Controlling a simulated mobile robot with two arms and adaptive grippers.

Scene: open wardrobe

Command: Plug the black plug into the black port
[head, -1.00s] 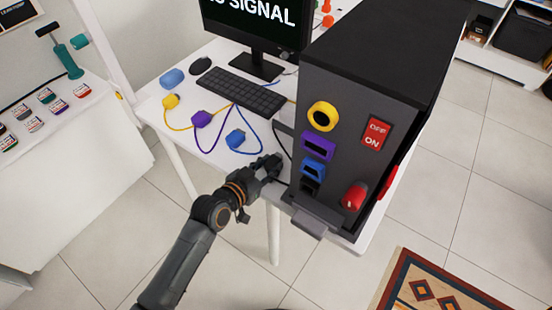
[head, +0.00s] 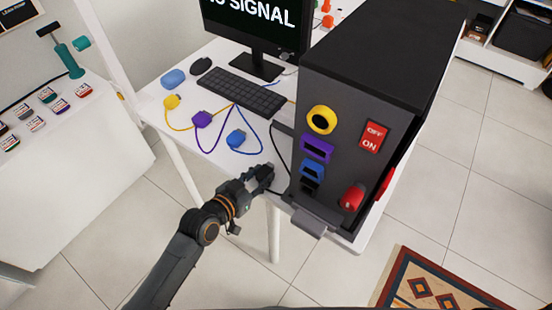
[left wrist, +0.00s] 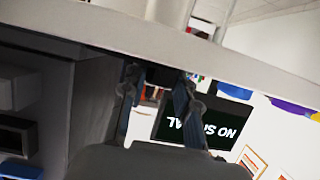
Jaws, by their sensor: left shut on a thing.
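The black port (head: 310,185) is the lowest in the column of ports on the front of the dark computer tower (head: 340,85), just under the blue port (head: 312,170). My left gripper (head: 265,174) is left of the tower front at about the black port's height, with a small gap between them. It is shut on a dark thing, probably the black plug, which hardly stands out from the fingers. A black cable (head: 279,150) curves near it. In the left wrist view my gripper's fingers (left wrist: 155,92) show with the tower at the left. My right gripper is out of view.
Yellow (head: 172,102), purple (head: 202,119) and blue (head: 237,139) plugs lie on the white desk (head: 180,80), near the keyboard (head: 240,92). The tower also has a red switch (head: 373,137), a red knob (head: 352,197) and a grey ledge (head: 316,219) jutting out below the ports.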

